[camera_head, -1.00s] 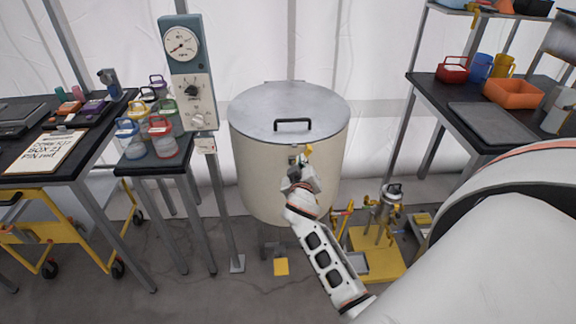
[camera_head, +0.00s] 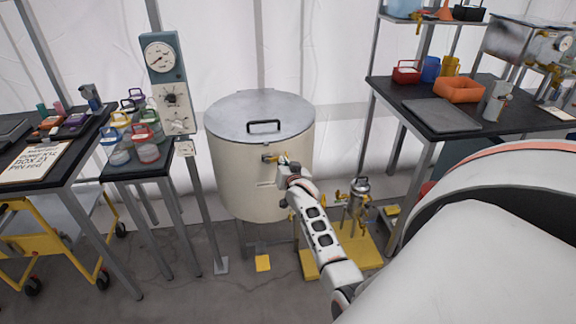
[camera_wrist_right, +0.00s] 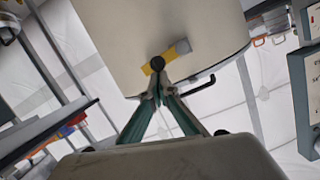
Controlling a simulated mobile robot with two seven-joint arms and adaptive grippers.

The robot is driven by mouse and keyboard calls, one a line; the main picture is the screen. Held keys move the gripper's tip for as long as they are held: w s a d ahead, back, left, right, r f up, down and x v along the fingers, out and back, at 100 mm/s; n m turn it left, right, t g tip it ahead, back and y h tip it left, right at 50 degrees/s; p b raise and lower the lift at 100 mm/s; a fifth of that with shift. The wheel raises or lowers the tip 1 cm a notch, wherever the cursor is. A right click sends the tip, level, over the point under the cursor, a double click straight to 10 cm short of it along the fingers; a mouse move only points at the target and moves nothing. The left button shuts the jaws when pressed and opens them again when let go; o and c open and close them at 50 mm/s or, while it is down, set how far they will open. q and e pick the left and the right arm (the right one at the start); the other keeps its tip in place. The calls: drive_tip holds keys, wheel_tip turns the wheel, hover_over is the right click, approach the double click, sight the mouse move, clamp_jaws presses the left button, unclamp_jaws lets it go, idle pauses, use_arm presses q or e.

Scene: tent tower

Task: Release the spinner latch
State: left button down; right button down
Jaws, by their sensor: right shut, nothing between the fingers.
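The spinner is a cream drum (camera_head: 262,185) with a grey lid (camera_head: 258,112) and a black lid handle (camera_head: 264,126); the lid lies flat on it. The latch (camera_head: 270,158) is a small yellow lever on the drum's front, just under the lid rim, and it looks about level. In the right wrist view the yellow and grey latch (camera_wrist_right: 158,64) with a dark round knob lies just beyond my fingertips. My right gripper (camera_head: 284,164) is shut and empty at the latch's right end. I cannot tell whether it touches. My left gripper is out of view.
A gauge post (camera_head: 168,85) and a small table with several lidded jars (camera_head: 148,152) stand left of the drum. A yellow-based stand (camera_head: 350,250) is on the floor at right. A dark bench (camera_head: 480,135) stands further right.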

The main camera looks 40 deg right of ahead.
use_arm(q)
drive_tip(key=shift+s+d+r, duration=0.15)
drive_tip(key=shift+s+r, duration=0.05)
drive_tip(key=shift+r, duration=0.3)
use_arm(e)
drive_tip(key=shift+d+f+m, duration=0.1)
drive_tip(key=shift+f+m, duration=0.1)
drive_tip(key=shift+m, duration=0.2)
drive_tip(key=shift+r, duration=0.1)
